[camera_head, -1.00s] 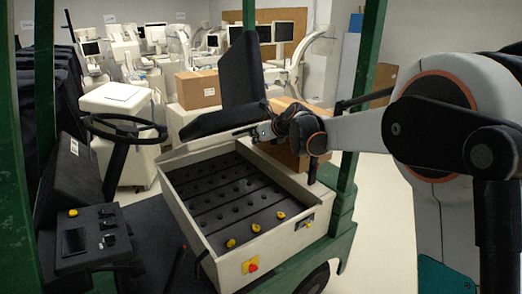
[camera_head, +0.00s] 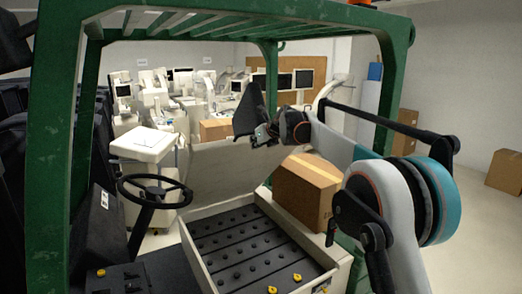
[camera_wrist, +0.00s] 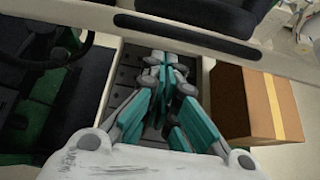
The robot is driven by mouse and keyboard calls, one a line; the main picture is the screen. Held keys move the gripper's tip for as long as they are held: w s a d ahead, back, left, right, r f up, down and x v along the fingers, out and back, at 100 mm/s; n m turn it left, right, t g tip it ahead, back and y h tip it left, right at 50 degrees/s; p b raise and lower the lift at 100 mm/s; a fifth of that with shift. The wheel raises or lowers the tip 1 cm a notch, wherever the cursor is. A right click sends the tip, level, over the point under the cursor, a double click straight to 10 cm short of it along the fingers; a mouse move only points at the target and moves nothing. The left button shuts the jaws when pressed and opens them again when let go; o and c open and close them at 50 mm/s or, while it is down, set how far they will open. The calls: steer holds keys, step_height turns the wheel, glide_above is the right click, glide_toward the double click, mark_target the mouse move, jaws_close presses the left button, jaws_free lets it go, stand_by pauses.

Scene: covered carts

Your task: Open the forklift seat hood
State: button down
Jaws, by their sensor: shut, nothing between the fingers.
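The forklift seat hood (camera_head: 225,165) is swung up steeply at the back of the seat box, its pale underside facing the head camera. The black seat (camera_head: 247,112) shows above and behind its edge. The box below is open and shows the dark battery top (camera_head: 235,245). My gripper (camera_head: 264,136) is shut and empty at the hood's raised right edge. In the wrist view my gripper (camera_wrist: 165,62) lies just below the pale hood edge (camera_wrist: 215,45), with the black seat (camera_wrist: 185,30) beyond. I cannot tell whether the fingers touch the edge.
A cardboard box (camera_head: 305,192) stands close to the right of the open seat box, under my arm. The steering wheel (camera_head: 152,190) is at left. Green posts (camera_head: 395,85) and an overhead guard (camera_head: 240,20) frame the cab.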

mark_target(250, 134)
steer(key=shift+w+a+r+p, duration=0.4)
steer(key=shift+w+r, duration=0.15)
steer(key=shift+r, duration=0.15)
steer(key=shift+w+a+r+p, duration=0.35)
steer(key=shift+w+r, duration=0.2)
steer(key=shift+r, duration=0.15)
